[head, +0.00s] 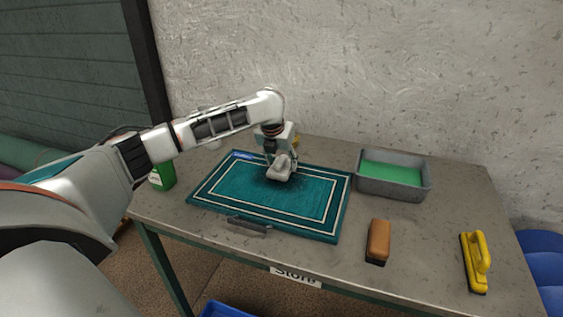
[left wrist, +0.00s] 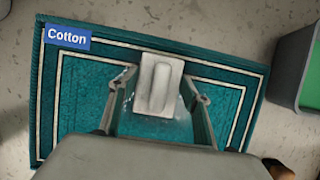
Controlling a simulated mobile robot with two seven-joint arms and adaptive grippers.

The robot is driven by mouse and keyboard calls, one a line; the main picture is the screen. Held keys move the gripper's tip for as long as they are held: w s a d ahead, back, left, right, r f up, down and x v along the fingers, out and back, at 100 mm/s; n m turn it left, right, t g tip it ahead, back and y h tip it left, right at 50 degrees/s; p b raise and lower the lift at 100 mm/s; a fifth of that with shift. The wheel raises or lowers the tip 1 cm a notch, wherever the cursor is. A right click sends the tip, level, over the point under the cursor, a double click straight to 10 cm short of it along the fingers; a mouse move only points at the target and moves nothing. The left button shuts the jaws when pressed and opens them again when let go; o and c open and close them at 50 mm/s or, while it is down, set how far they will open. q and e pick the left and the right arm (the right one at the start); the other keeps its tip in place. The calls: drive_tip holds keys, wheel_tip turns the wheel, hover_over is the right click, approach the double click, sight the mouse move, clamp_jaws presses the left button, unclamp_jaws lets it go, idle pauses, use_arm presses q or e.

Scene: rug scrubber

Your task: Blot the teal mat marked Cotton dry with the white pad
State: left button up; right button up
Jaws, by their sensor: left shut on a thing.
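The teal mat (head: 230,192) with pale border lines lies on the grey table. Its blue Cotton label (left wrist: 67,36) is at the top left corner in the left wrist view. The white pad (head: 281,173) is on or just above the mat, near its middle; contact cannot be told for sure. My left gripper (head: 280,163) is shut on the pad from above. In the left wrist view the pad (left wrist: 159,84) shows between the fingers. A darker patch (head: 268,184) shows on the mat around the pad. My right gripper is not in view.
A grey tub (head: 421,191) with green contents stands right of the mat. A brown-handled brush (head: 378,240) and a yellow brush (head: 476,258) lie at the front right. A green container (head: 163,177) stands at the left behind my arm. A dark handle (head: 248,225) is at the mat's front edge.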

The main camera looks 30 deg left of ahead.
use_arm(q)
drive_tip(key=shift+f, duration=0.2)
drive_tip(key=shift+f, duration=0.35)
drive_tip(key=shift+f, duration=0.1)
